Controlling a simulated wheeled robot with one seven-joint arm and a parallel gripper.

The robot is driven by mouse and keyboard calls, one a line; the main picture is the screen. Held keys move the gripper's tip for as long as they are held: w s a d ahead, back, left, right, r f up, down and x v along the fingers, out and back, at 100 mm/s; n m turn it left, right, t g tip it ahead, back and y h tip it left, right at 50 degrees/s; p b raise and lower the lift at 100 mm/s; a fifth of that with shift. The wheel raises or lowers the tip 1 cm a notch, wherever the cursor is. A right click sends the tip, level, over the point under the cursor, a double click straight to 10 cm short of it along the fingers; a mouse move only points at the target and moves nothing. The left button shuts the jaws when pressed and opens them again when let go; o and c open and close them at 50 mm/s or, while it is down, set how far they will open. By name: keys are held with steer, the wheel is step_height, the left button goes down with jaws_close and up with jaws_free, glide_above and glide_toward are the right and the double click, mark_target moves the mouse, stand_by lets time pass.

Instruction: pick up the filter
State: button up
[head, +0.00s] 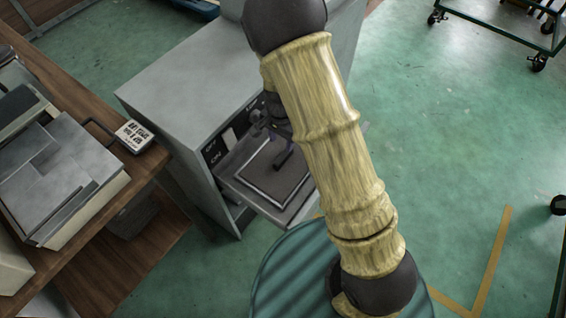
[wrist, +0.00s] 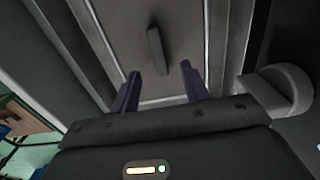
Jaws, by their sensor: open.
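The filter appears to be the flat grey panel (head: 262,178) set in the pulled-out tray of the grey cabinet, with a dark upright bar (head: 284,157) like a handle on it. In the wrist view the panel (wrist: 185,22) fills the middle, and the bar (wrist: 157,50) stands just ahead of my fingertips, between their lines. My gripper (wrist: 161,78) is open and empty, its two purple fingers apart on either side of the bar's near end. In the head view my arm covers part of the tray's right side, and the gripper (head: 274,130) is partly hidden.
The tray (head: 300,205) sticks out from the grey cabinet (head: 185,90), whose walls rise behind and beside it. A wooden bench (head: 90,235) with a grey machine (head: 55,170) stands at left. A ribbed teal drum (head: 285,270) is below. The green floor at right is largely open.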

mark_target(283, 156)
steer(key=shift+f, duration=2)
steer(key=f, duration=0.1)
steer(key=f+b, duration=0.1)
steer(key=f, duration=0.3)
steer(key=shift+w+d+f+b, duration=0.1)
steer(key=shift+d+b, duration=0.2)
jaws_close()
